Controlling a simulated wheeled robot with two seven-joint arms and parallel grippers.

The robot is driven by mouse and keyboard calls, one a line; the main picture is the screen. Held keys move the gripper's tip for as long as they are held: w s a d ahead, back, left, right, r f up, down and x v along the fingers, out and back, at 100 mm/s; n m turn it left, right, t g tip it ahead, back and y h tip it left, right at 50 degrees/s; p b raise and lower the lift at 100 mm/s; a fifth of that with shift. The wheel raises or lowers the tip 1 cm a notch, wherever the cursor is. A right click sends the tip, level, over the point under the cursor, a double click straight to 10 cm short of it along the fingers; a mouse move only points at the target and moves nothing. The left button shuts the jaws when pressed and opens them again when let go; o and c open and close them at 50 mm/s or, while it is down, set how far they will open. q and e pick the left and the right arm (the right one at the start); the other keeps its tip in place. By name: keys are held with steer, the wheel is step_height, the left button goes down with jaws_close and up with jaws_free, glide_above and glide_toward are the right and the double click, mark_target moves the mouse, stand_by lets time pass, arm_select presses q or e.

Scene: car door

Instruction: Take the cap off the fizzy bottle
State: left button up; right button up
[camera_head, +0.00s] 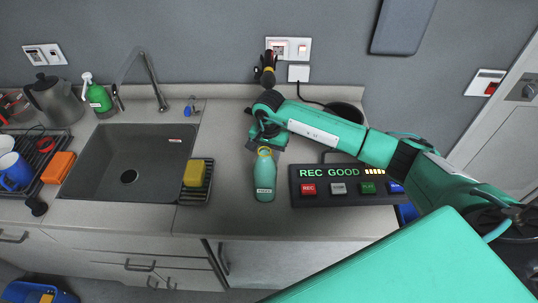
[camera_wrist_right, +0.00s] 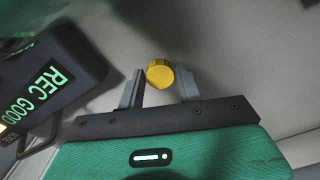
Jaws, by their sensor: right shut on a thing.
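The green bottle (camera_head: 265,180) stands upright on the counter between the sink and the button panel, with a pale label low on its front. Yellow shows at its top, just under my right gripper (camera_head: 263,146). In the right wrist view the ridged yellow cap (camera_wrist_right: 160,73) sits between the two grey fingers of my right gripper (camera_wrist_right: 160,88), which is shut on it. The bottle below the cap cannot be made out there, so whether cap and bottle are apart is unclear. My left gripper is not in view.
A button panel (camera_head: 345,186) reading "REC GOOD" stands right of the bottle. A yellow sponge (camera_head: 194,173) on a dark rack and the sink (camera_head: 126,163) are to the left. A black-and-yellow tool (camera_head: 268,68) hangs on the wall behind. The counter before the bottle is clear.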

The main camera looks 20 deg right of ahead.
steer(key=shift+f, duration=0.85)
steer(key=shift+f, duration=0.1)
steer(key=shift+f, duration=0.1)
steer(key=o, duration=1.1)
